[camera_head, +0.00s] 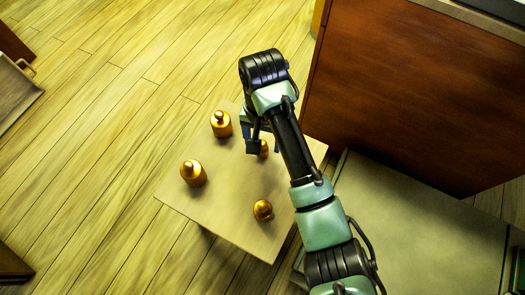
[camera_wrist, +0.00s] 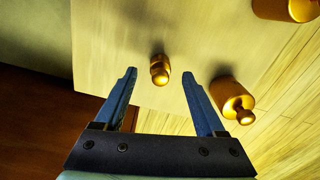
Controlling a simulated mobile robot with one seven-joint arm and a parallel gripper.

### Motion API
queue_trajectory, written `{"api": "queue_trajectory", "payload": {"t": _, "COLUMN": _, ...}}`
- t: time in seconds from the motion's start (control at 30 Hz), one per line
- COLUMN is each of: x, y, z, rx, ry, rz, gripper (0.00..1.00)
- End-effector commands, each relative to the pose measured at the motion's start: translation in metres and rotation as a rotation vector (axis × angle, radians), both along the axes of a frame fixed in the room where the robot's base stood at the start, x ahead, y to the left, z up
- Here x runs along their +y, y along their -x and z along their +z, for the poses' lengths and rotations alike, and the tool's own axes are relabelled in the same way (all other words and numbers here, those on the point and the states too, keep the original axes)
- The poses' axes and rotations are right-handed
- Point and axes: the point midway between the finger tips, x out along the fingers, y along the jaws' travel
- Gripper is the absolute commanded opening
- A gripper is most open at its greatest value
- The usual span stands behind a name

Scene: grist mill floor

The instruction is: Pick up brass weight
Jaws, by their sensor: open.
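Several knobbed brass weights stand on a small pale table (camera_head: 240,235). In the head view, one brass weight (camera_head: 221,124) is at the back left, another (camera_head: 192,173) at the left, and a smaller one (camera_head: 263,211) near the front. A further small brass weight (camera_head: 264,149) is partly hidden by my gripper (camera_head: 254,143). In the wrist view my gripper (camera_wrist: 160,77) is open and empty. A small brass weight (camera_wrist: 159,70) shows between its fingertips, with no visible contact. A larger weight (camera_wrist: 233,100) is close outside the right finger.
Another large weight (camera_wrist: 288,8) is at the wrist view's top right. A reddish-brown wooden cabinet (camera_head: 410,90) stands right of the table, close to my arm. A pale low surface (camera_head: 420,235) lies at the lower right. Plank floor (camera_head: 90,130) is open on the left.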

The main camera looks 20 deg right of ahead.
Motion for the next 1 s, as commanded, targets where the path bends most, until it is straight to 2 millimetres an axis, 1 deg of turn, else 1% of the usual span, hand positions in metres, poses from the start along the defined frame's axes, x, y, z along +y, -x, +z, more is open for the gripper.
{"api": "queue_trajectory", "payload": {"t": 0.03, "x": -0.0005, "y": 0.0000, "z": -0.0124, "rx": -0.001, "ry": 0.001, "rz": -0.001, "gripper": 0.72}}
{"api": "queue_trajectory", "payload": {"t": 0.13, "x": -0.0001, "y": 0.0001, "z": -0.0199, "rx": 0.000, "ry": 0.001, "rz": 0.000, "gripper": 0.72}}
{"api": "queue_trajectory", "payload": {"t": 0.43, "x": 0.0002, "y": -0.0001, "z": -0.0206, "rx": -0.001, "ry": 0.001, "rz": 0.000, "gripper": 0.72}}
{"api": "queue_trajectory", "payload": {"t": 0.83, "x": 0.0004, "y": 0.0000, "z": -0.0207, "rx": -0.001, "ry": 0.001, "rz": 0.000, "gripper": 0.00}}
{"api": "queue_trajectory", "payload": {"t": 1.0, "x": 0.0004, "y": 0.0000, "z": -0.0207, "rx": -0.001, "ry": 0.001, "rz": 0.000, "gripper": 0.00}}
